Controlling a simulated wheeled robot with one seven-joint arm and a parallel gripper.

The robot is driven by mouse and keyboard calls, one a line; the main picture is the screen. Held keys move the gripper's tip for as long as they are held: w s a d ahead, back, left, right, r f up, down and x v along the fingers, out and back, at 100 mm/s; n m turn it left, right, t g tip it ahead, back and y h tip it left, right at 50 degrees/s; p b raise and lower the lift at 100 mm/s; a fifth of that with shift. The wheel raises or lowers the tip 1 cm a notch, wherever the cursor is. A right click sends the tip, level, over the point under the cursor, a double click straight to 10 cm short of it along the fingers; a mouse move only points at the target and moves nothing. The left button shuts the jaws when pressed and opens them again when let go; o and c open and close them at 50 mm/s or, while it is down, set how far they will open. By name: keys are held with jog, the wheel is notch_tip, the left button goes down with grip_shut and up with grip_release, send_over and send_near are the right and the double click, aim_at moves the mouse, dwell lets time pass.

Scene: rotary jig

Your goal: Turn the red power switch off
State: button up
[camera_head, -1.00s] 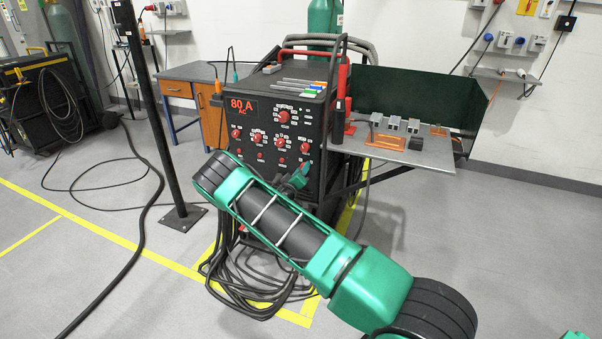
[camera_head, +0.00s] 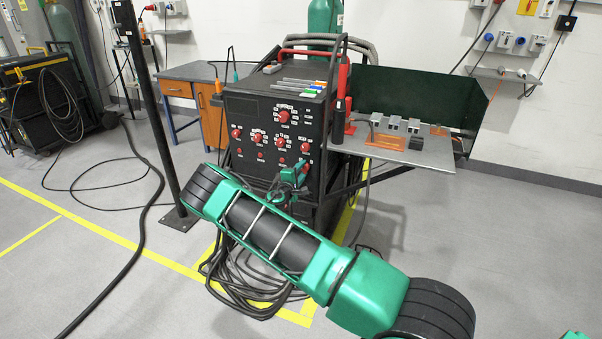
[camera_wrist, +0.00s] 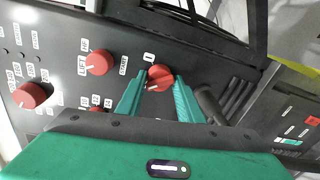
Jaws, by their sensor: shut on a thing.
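The red power switch (camera_wrist: 160,77) is a round red knob with a white mark, on the black front panel of the welding machine (camera_head: 262,150). In the wrist view it sits between my two green fingertips, with a white "I" label beside it. Its white mark points to the left, away from that label. My gripper (camera_head: 299,170) is shut on this knob at the panel's lower right in the head view. There my gripper hides the switch. The machine's display (camera_head: 248,105) is dark.
Other red knobs (camera_wrist: 99,62) are close to my fingers on the same panel. A metal side shelf (camera_head: 425,158) with small parts stands to the right. Coiled cables (camera_head: 245,285) lie on the floor below, and a black post (camera_head: 160,120) stands to the left.

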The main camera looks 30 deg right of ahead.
jog(key=shift+w+a+n, duration=0.25)
jog(key=shift+n, duration=0.75)
jog(key=o, duration=0.9)
jog(key=shift+o, duration=0.4)
jog(key=shift+s+d, duration=0.1)
jog(key=v, duration=1)
jog(key=shift+s+a, duration=0.2)
jog(key=shift+a, duration=0.15)
